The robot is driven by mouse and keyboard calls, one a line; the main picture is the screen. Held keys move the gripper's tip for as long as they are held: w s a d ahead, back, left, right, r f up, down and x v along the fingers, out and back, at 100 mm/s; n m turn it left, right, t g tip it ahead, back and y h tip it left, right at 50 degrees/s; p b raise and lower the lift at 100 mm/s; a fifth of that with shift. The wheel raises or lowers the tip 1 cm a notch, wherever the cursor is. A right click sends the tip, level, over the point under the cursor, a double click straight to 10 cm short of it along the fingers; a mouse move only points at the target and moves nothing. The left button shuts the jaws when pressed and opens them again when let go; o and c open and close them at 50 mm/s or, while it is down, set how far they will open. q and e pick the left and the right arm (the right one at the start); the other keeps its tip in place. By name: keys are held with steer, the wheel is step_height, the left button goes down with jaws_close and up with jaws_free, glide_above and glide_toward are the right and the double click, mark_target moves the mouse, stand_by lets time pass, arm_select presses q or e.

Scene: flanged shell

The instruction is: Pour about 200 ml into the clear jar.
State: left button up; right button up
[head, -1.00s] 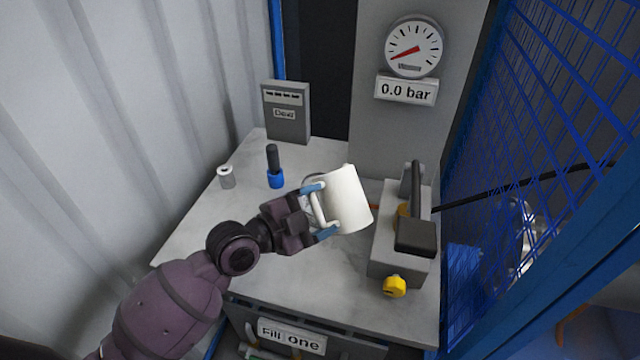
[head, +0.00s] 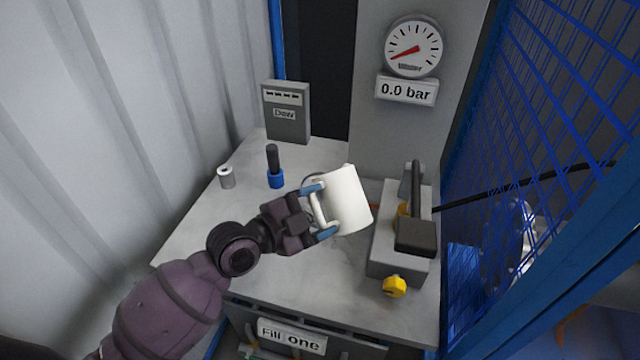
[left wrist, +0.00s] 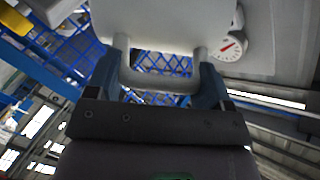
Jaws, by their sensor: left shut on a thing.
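My left gripper (head: 322,210) is shut on the handle of a white jug (head: 347,200) and holds it over the middle of the bench. The jug is tilted in the head view. Its body and handle also show close up in the left wrist view (left wrist: 160,25), between my blue fingers. No liquid or stream is visible. A thin curved rim (head: 311,179) shows just behind the jug and gripper; it may be the clear jar, but the rest is hidden. My right gripper is not in view.
A hand pump block (head: 398,262) with a yellow knob (head: 394,286) stands right of the jug. A blue-and-black tool (head: 275,170), a small metal cylinder (head: 226,177) and a grey box (head: 286,112) stand at the back left. A gauge (head: 413,47) reads low. Blue mesh (head: 560,130) bounds the right. The bench's front left is clear.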

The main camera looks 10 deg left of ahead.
arm_select(q)
steer(key=shift+s+d+f+m+b, duration=0.1)
steer(key=shift+s+f+m+b, duration=0.1)
steer(key=shift+f+m, duration=0.15)
steer(key=shift+s+d+f+m+b, duration=0.1)
steer(key=shift+f+m+b, duration=0.05)
steer(key=shift+f+m, duration=0.15)
steer(key=shift+s+d+m, duration=0.25)
steer(key=shift+d+m, duration=0.1)
steer(key=shift+m, duration=0.2)
steer(key=shift+s+d+r+m+t+p, duration=0.1)
steer(key=shift+s+d+m+t+p, duration=0.25)
steer(key=shift+s+m+p, duration=0.2)
steer(key=m, duration=0.1)
steer(key=s+d+m+p, duration=0.1)
steer(key=m, duration=0.1)
steer(key=s+d+m, duration=0.1)
steer(key=m, duration=0.1)
steer(key=shift+d+f+t, duration=0.1)
steer(key=shift+f+t, duration=0.15)
steer(key=shift+t, duration=0.1)
